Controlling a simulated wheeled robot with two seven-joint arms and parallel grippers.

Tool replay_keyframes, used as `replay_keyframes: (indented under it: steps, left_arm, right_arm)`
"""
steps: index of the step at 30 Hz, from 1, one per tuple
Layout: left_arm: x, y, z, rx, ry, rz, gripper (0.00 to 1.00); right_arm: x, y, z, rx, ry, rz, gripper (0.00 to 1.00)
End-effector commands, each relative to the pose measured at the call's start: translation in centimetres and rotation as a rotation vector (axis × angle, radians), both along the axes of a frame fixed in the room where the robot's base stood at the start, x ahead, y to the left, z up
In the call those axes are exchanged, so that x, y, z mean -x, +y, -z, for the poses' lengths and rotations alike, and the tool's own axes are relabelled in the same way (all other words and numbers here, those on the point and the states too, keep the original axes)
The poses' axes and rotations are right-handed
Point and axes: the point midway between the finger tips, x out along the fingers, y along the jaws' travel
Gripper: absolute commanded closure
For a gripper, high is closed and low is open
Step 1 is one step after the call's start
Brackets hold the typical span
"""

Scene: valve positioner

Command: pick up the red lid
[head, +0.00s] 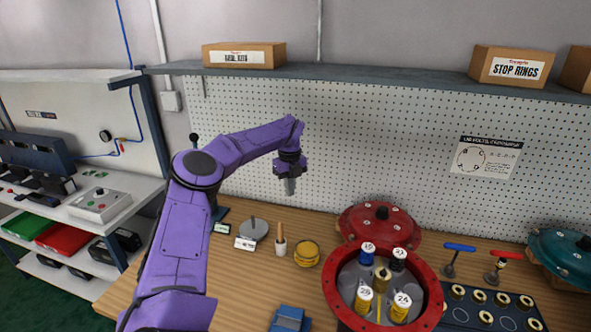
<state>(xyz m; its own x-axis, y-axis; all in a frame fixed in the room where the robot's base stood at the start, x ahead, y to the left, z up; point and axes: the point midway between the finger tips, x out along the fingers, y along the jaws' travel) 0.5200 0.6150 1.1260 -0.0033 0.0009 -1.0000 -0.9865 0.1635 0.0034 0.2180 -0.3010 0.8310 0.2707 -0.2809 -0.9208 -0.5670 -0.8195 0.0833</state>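The red lid (355,222) is a round red disc with a dark knob in its middle and bolts around its rim. My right gripper is out of view.
The housing holds several numbered yellow, blue and black cylinders. A teal lid (566,262) lies at right, beside T-handled tools and a dark ring tray (521,318). A yellow ring stack (306,254), brush and grey disc stand at left. A shelf (400,77) overhangs behind.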

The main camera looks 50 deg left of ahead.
Motion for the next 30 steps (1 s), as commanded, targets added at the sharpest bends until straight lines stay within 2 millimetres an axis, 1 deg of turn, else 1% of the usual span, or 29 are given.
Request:
replay_keyframes:
  steps: [5,8,9,11,12,13,20,23,26,30]
  left_arm:
    - [0.0,0.0,-0.1,0.000,-0.002,-0.001,1.00]
    - [0.0,0.0,-0.1,0.000,-0.003,0.000,0.70]
    - [-0.1,0.0,-0.1,0.000,-0.003,0.000,0.57]
    - [-0.1,-0.1,-0.1,0.001,-0.003,0.001,0.37]
    - [-0.1,-0.1,-0.1,0.001,-0.003,0.001,0.24]
    - [-0.2,-0.1,-0.1,0.002,-0.004,0.001,0.20]
    - [-0.3,-0.2,-0.2,0.001,-0.004,0.003,0.20]
    - [-0.3,-0.2,-0.6,0.000,-0.005,0.002,0.20]
    - [-0.4,-0.2,-2.1,0.000,-0.009,0.002,0.20]
    - [-0.4,-0.2,-5.6,-0.002,-0.010,0.001,0.20]
  right_arm:
    - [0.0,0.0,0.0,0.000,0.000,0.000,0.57]
    - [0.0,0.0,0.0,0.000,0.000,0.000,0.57]
    - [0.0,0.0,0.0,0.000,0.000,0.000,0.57]
    - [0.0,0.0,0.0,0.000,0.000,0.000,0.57]
    - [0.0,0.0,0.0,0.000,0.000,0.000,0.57]
    - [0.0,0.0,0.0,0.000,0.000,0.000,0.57]
    - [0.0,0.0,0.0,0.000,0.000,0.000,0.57]
    - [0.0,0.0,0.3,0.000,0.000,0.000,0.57]
    - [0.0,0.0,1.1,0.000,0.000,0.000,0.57]
    - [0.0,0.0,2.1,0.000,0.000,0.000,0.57]
